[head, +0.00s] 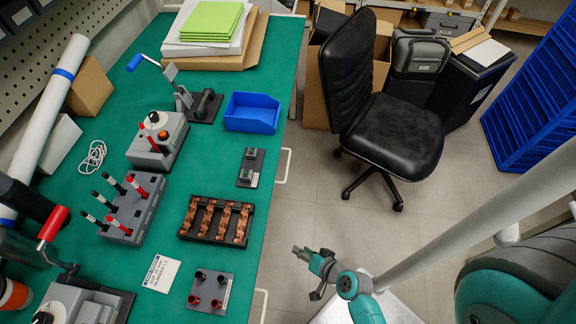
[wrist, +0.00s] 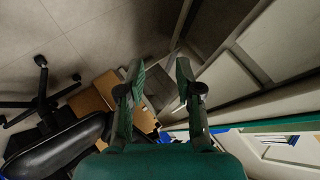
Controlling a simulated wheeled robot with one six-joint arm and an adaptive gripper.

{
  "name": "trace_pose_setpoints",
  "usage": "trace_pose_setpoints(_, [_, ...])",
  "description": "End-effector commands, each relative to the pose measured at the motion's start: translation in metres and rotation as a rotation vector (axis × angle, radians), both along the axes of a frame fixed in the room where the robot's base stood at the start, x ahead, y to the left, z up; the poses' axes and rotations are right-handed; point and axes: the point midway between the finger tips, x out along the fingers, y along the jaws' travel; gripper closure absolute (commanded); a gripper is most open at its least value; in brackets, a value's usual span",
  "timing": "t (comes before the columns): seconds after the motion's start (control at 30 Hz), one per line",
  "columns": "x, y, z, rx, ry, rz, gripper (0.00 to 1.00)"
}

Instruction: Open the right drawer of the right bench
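A bench with a green top (head: 225,280) fills the left of the head view. Two pale bar handles stick out from its aisle side: a far handle (head: 285,165) and a near handle (head: 263,306). The drawer fronts below are hidden by the top in the head view; both drawers look shut. My gripper (head: 301,252) is in the aisle beside the bench, between the two handles along its length and touching neither. In the wrist view its two fingers (wrist: 160,68) are apart with nothing between them. Grey panels of furniture (wrist: 240,75) show at the right there.
A black office chair (head: 388,135) stands in the aisle beyond my gripper, with cardboard boxes and cases behind it. Blue crates (head: 535,100) are stacked at the right. Grey floor (head: 300,215) is clear between bench and chair. A copper busbar tray (head: 217,221) lies near the bench edge.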

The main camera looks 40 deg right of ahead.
Motion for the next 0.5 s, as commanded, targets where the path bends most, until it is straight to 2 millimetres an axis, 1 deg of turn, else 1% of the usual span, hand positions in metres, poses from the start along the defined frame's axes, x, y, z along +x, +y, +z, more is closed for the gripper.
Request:
trace_pose_setpoints(0.03, [0.019, -0.013, -0.007, 0.054, -0.014, -0.019, 0.65])
trace_pose_setpoints(0.13, [0.05, -0.034, -0.014, 0.169, -0.044, -0.037, 0.65])
trace_pose_setpoints(0.23, [0.08, -0.06, -0.014, 0.277, -0.093, -0.044, 0.65])
trace_pose_setpoints(0.3, [0.099, -0.082, -0.009, 0.347, -0.136, -0.045, 0.65])
trace_pose_setpoints(0.37, [0.114, -0.103, -0.001, 0.402, -0.176, -0.041, 0.65])
trace_pose_setpoints(0.4, [0.122, -0.117, 0.005, 0.433, -0.205, -0.037, 0.65])
trace_pose_setpoints(0.5, [0.138, -0.15, 0.022, 0.498, -0.275, -0.023, 0.65])
